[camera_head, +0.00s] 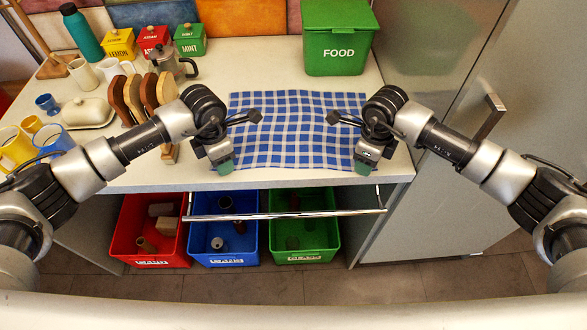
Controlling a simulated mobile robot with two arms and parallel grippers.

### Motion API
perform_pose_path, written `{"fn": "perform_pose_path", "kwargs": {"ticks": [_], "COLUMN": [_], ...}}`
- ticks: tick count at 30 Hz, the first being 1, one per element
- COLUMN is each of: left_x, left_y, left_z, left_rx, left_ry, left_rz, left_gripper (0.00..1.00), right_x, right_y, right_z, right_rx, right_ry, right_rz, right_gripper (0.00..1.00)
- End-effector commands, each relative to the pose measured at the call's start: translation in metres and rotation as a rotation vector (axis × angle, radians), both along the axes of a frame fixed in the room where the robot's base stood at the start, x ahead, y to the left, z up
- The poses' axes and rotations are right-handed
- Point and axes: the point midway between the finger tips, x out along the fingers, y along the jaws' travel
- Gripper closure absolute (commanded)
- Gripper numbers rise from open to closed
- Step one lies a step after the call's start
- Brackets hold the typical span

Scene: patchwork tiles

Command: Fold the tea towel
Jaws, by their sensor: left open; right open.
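The tea towel (290,130) is blue and white checked and lies spread flat on the light counter, with slight ripples along its far part. Its near edge lies close to the counter's front edge. My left gripper (238,142) is open over the towel's left side, near its front left corner. My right gripper (348,142) is open over the towel's right side, near its front right corner. Both look empty. The grippers hide parts of the towel's side edges, and I cannot tell whether their fingertips touch the cloth.
A green FOOD bin (339,45) stands behind the towel. A wooden rack (143,98), moka pot (172,63), tins and mugs crowd the counter's left. A fridge-like cabinet (445,190) stands right.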

Motion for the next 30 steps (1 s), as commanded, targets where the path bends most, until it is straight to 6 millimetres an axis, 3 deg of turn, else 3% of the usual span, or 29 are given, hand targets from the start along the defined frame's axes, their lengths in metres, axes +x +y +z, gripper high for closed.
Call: {"fn": "perform_pose_path", "kwargs": {"ticks": [13,30], "left_x": [-0.0003,-0.0007], "left_y": [-0.0001,0.0003], "left_z": [-0.0037,-0.0044], "left_rx": [0.0,0.001], "left_ry": [0.001,0.003], "left_rz": [0.0,0.0], "left_gripper": [0.51,0.94], "right_x": [-0.0003,-0.0006], "right_y": [-0.0002,-0.0004], "right_z": [-0.0024,-0.003], "right_rx": [0.0,-0.001], "right_ry": [0.001,0.002], "right_rz": [0.0,0.0], "right_gripper": [0.51,0.94]}}
